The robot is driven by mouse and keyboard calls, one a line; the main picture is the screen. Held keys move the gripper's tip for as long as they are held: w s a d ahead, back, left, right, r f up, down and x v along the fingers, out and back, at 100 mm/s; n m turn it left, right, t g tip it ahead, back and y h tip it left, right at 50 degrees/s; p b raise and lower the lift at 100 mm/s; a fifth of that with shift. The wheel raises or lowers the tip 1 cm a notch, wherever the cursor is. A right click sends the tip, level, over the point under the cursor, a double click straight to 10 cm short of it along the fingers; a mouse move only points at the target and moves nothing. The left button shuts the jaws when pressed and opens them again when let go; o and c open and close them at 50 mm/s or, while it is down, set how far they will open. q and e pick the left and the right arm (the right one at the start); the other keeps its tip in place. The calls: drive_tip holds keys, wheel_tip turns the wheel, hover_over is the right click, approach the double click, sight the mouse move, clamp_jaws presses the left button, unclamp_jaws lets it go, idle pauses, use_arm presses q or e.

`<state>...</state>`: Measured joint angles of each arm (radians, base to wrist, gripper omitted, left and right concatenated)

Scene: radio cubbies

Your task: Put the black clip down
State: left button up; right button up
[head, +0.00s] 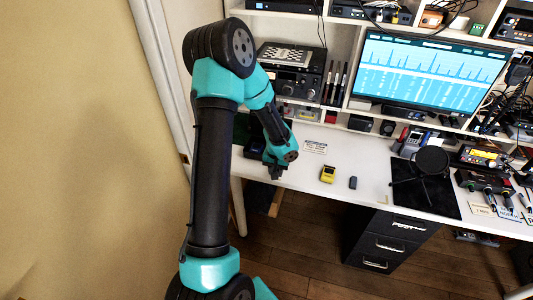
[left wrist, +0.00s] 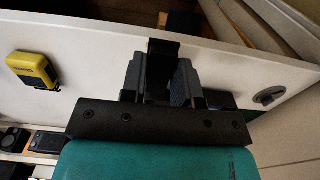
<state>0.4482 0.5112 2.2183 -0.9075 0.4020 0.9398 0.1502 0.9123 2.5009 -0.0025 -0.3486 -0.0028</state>
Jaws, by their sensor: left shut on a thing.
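My left gripper (head: 275,172) is over the left part of the white desk, near its front edge. In the left wrist view its fingers (left wrist: 163,82) are shut on a black piece, which I take to be the black clip (left wrist: 163,50). The clip sticks out past the fingertips, over the pale desk top. Its lower part is hidden between the fingers, and I cannot tell whether it touches the desk. In the head view the clip cannot be made out against the dark gripper. My right gripper is not in view.
A yellow device (head: 328,174) lies on the desk (head: 300,180) right of my gripper, with a small dark block (head: 353,182) beyond it. A black mat (head: 424,195) with a round-headed stand lies further right. Shelves and a monitor (head: 425,72) line the back.

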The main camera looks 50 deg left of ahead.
use_arm(q)
drive_tip(key=shift+w+a, duration=0.1)
drive_tip(key=w+a, duration=0.3)
drive_tip(key=w+a+f, duration=0.1)
drive_tip(key=w+a, duration=0.6)
drive_tip(key=a, duration=0.1)
drive_tip(key=shift+w+f, duration=0.2)
drive_tip(key=shift+f, duration=0.05)
drive_tip(key=shift+w+a, duration=0.1)
drive_tip(key=shift+w+a+f, duration=0.1)
drive_tip(key=shift+a+f, duration=0.05)
drive_tip(key=shift+f, duration=1.6)
drive_tip(key=shift+f, duration=0.2)
drive_tip(key=o, duration=0.9)
